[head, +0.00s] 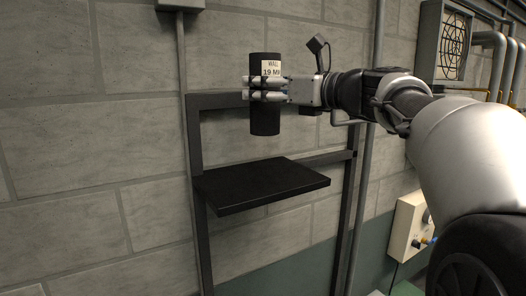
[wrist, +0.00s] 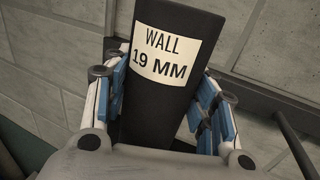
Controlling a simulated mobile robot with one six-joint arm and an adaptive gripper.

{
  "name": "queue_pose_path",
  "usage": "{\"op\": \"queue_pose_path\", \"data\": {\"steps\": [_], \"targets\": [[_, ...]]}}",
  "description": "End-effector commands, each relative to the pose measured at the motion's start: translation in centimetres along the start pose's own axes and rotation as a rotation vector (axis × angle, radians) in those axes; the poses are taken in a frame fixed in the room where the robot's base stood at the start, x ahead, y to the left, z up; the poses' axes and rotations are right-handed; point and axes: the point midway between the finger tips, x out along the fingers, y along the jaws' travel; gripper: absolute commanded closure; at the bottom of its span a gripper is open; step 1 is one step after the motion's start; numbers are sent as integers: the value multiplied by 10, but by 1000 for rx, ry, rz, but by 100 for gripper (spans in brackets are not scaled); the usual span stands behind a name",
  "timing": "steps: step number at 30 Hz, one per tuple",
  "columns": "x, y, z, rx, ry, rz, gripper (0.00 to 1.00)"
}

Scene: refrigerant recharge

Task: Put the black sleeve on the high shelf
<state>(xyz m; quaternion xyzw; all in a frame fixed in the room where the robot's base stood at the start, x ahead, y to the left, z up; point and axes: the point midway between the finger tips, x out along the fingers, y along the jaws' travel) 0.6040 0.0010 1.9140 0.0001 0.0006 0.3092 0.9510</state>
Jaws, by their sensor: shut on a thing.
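The black sleeve (head: 264,118) is a dark upright cylinder with a pale label reading "WALL 19 MM". My gripper (head: 265,88) is shut around its middle and holds it in the air, above the black shelf (head: 262,186). A gap shows between the sleeve's lower end and the shelf board in the head view. In the wrist view the sleeve (wrist: 165,105) stands between the blue-padded fingers, with its label facing the camera. Its lower end is hidden there by my gripper. The shelf board looks bare.
A dark metal frame (head: 195,150) with an upper crossbar carries the shelf against the block wall. A thin grey pipe (head: 366,190) runs vertically to its right. A white box with a gauge (head: 408,228) and a fan unit (head: 452,42) are farther right.

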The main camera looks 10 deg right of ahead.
Motion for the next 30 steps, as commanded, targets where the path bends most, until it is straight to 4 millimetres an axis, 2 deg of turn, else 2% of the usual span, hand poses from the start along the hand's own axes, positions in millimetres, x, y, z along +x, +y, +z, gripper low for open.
{"op": "queue_pose_path", "data": {"steps": [1, 3, 9, 14, 21, 30], "targets": [[0, 0, -18, 6, 1, 0, 76], [0, 0, -35, 4, 0, 0, 76], [0, 0, -68, 1, -1, 0, 76], [0, 0, -80, 1, 0, 0, 76], [0, 0, -111, 0, -1, 1, 76], [0, 0, -112, -1, -1, 0, 76]]}}
